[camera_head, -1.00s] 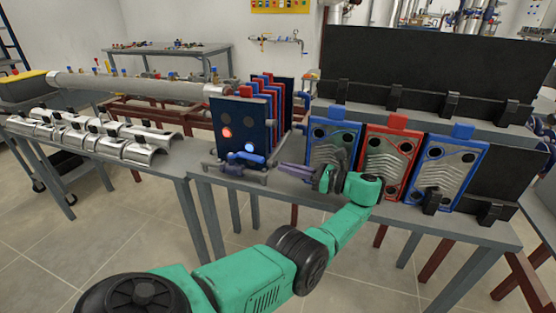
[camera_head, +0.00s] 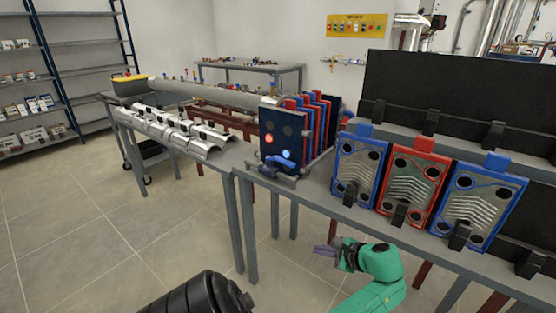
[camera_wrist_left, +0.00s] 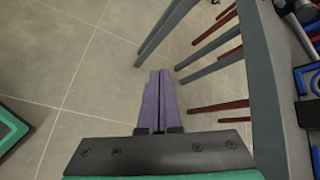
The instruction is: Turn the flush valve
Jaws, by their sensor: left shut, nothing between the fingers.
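The plate exchanger (camera_head: 272,139) stands on the bench, with a dark blue front plate and blue and red plates behind it. A red-lit port and a blue-lit port show on its front. A blue fitting (camera_head: 284,167) sits low at its front. I cannot tell which part is the flush valve. My left gripper (camera_head: 316,250) is in front of the bench, below its top and apart from the exchanger. Its purple fingers are together and empty. In the left wrist view the shut fingers (camera_wrist_left: 160,74) point over bare floor. My right gripper is not in view.
Blue plates and a red plate (camera_head: 413,179) lean in black holders on the bench right of the exchanger. A long grey pipe (camera_head: 205,89) with small coloured valves and several silver half-shells (camera_head: 177,131) are at left. Bench legs stand near my gripper; the floor (camera_head: 110,220) is clear.

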